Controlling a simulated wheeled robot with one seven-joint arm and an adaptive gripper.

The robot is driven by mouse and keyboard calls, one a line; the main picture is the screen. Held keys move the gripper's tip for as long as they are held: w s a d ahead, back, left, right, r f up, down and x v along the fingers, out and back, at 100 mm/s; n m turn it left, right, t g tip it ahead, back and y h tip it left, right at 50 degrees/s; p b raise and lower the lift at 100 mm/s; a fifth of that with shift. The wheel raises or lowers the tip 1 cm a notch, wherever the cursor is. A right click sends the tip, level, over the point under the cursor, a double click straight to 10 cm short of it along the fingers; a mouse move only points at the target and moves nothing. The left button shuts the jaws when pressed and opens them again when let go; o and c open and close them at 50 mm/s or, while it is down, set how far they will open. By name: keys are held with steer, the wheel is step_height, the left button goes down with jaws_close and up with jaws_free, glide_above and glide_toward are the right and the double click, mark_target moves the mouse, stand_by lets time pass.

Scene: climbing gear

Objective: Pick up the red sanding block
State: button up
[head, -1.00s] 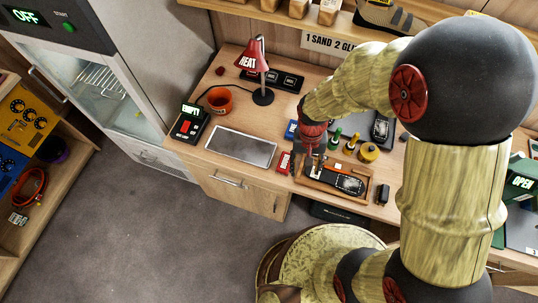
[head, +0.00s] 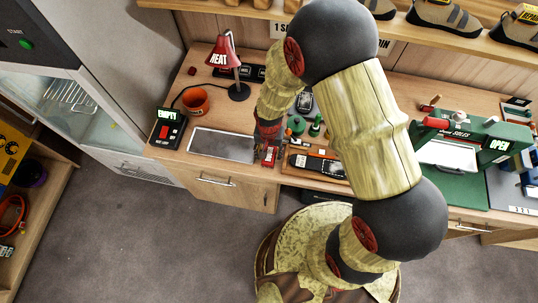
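The red sanding block (head: 269,157) is small and lies at the workbench's front edge, between a grey mat and a wooden tray. My gripper (head: 268,147) points down right over the block, and its fingers overlap it in the head view. The fingers are small and dark here, and the arm hides part of them. I cannot tell whether they touch the block or have shut on it.
The wooden tray (head: 318,174) with tools is close on the right. The grey mat (head: 222,145) on the left is empty. Small bottles (head: 315,126) stand behind the tray. A red HEAT lamp (head: 222,52), an orange mug (head: 195,101) and a green press (head: 455,185) stand further off.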

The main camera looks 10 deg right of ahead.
steer(key=shift+f, duration=0.55)
steer(key=shift+c, duration=0.4)
steer(key=c, duration=0.7)
steer(key=shift+c, duration=0.7)
